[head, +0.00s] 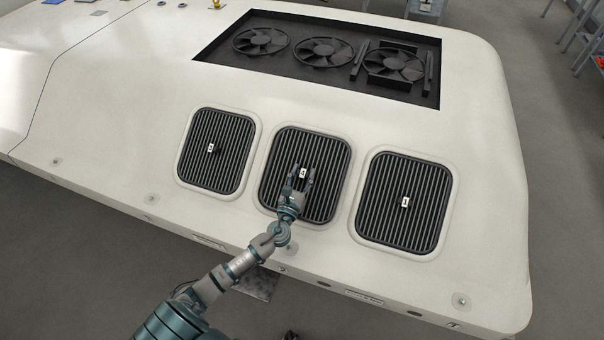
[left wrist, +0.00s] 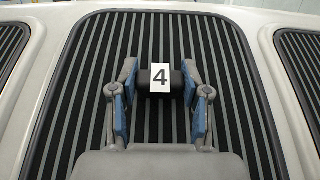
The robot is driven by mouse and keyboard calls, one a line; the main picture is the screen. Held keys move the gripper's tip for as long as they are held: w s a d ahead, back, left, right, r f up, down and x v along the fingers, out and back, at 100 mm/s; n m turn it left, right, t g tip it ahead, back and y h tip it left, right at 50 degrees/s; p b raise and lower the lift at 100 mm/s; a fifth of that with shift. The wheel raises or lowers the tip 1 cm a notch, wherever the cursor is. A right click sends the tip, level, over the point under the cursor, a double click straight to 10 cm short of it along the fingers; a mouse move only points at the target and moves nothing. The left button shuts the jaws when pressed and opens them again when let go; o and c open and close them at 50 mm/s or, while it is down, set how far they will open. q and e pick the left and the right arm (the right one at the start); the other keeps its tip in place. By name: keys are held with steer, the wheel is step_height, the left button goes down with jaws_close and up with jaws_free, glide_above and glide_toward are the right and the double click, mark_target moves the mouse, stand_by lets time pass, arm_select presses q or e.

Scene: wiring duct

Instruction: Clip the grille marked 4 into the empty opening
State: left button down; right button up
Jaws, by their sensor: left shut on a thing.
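The grille marked 4 (head: 325,160) is a dark, ribbed panel with rounded corners. It is at the middle one of the three openings in the white shell, and in the left wrist view the grille (left wrist: 210,45) fills most of the picture. I cannot tell whether it lies flush. Its white label with a black 4 (left wrist: 160,78) sits on a small dark knob at the centre. My left gripper (head: 300,178) is shut on that knob, with one blue-padded finger on each side in the left wrist view (left wrist: 160,90). My right gripper is not in view.
A similar grille (head: 228,135) sits to the left and another (head: 385,205) to the right, each with its own small label. Beyond them, a dark rectangular recess (head: 300,30) holds three fans. The white shell (head: 110,130) between is mostly clear.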

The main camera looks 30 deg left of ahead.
arm_select(q)
steer(key=shift+a, duration=0.1)
steer(key=shift+w+a+f+b, duration=0.25)
steer(key=shift+a+f+b, duration=0.1)
steer(key=shift+f, duration=0.3)
steer(key=shift+w+d+f, duration=0.1)
steer(key=shift+d, duration=0.1)
steer(key=shift+r, duration=0.4)
steer(key=shift+s+a, duration=0.2)
steer(key=shift+a, duration=0.15)
stand_by(0.5)
steer(key=shift+p, duration=0.35)
stand_by(0.7)
